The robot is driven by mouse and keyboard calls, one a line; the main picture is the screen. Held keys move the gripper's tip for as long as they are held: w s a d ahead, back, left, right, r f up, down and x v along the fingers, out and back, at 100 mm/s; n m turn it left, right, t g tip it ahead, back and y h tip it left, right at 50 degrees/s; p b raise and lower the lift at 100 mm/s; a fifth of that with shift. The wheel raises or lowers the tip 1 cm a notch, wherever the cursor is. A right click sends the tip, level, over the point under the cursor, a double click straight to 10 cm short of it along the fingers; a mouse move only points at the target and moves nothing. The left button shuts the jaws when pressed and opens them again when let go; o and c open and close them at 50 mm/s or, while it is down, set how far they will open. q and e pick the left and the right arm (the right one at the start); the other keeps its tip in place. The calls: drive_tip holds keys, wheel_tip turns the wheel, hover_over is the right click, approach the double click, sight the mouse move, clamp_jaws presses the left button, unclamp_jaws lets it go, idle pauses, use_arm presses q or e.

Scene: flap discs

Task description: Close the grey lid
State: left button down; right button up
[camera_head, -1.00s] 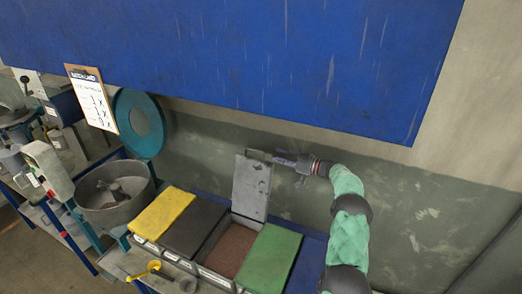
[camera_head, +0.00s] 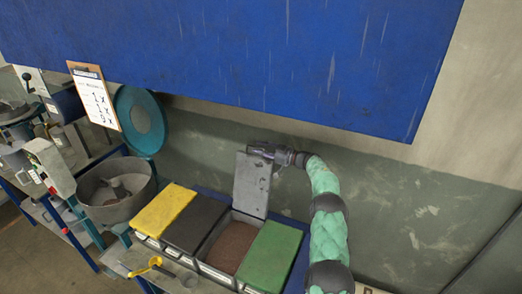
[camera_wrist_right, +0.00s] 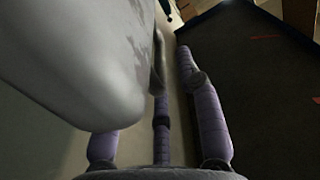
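The grey lid (camera_head: 252,185) stands open and nearly upright behind a bin of reddish-brown grains (camera_head: 231,247) in the head view. My right gripper (camera_head: 262,151) is at the lid's top edge, near its upper right corner. In the right wrist view a large pale grey surface, apparently the lid (camera_wrist_right: 75,60), fills the upper left, close to the fingers. The fingers of the right gripper (camera_wrist_right: 160,110) are spread apart, and one is partly hidden behind that surface. I cannot tell whether they touch it. My left gripper is not in view.
Closed yellow (camera_head: 165,210), black (camera_head: 195,224) and green (camera_head: 269,256) lids flank the open bin. A round metal bowl (camera_head: 115,200) with a raised teal lid (camera_head: 141,122) stands left. A blue panel (camera_head: 250,60) hangs above, and the wall is close behind.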

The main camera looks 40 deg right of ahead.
clamp_jaws()
drive_tip(key=shift+a, duration=0.1)
drive_tip(key=shift+s+a+r, duration=0.3)
drive_tip(key=shift+s+a, duration=0.1)
drive_tip(key=shift+a, duration=0.25)
drive_tip(key=s+a+n+b, duration=0.1)
drive_tip(key=s+a, duration=0.3)
drive_tip(key=a, duration=0.4)
drive_tip(key=s+a+f+n+b, duration=0.1)
drive_tip(key=s+a+n, duration=0.3)
drive_tip(key=a, duration=0.5)
drive_tip(key=shift+s+n+b, duration=0.3)
drive_tip(key=shift+s+b, duration=0.1)
drive_tip(key=shift+b, duration=0.2)
drive_tip(key=shift+a+f, duration=0.1)
